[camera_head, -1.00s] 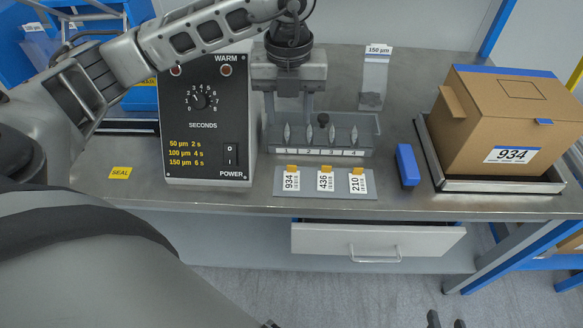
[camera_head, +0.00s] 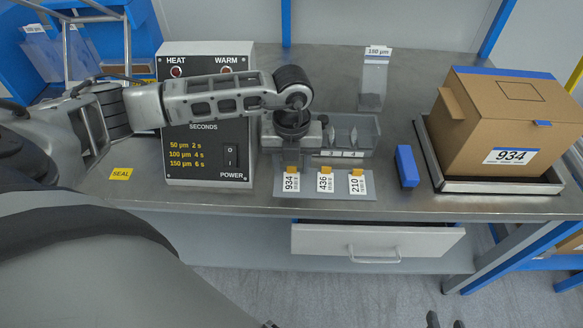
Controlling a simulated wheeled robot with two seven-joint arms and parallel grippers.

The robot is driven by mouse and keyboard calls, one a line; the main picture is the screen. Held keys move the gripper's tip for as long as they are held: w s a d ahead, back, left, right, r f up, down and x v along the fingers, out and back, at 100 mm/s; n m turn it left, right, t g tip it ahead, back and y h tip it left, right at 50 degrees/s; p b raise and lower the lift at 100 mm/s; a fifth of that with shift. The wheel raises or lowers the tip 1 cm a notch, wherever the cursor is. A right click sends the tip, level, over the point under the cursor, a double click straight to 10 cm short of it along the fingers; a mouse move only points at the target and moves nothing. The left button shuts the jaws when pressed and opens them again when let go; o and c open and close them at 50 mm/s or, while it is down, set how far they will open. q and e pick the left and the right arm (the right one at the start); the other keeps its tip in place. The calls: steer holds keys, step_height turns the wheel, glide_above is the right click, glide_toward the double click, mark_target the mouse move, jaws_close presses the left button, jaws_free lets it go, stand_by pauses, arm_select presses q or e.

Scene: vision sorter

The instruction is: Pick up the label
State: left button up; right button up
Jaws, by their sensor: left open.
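Three white labels with orange tabs stand in a row on a grey holder (camera_head: 308,190): 934 (camera_head: 291,184), 436 (camera_head: 325,184) and 210 (camera_head: 357,185). My left gripper (camera_head: 291,168) points down over the 934 label, with its fingers open at the orange tab. The gripper partly covers that tab, and I cannot tell whether the fingers touch it. The 934 label still stands in its place in the row. My right gripper is not in view.
A blue block (camera_head: 407,166) and cardboard box marked 934 (camera_head: 490,125) stand right. An open drawer (camera_head: 376,240) juts out below.

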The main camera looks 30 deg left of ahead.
arm_select(q)
steer(key=shift+f, duration=0.2)
jaws_close()
steer(key=shift+r, duration=0.1)
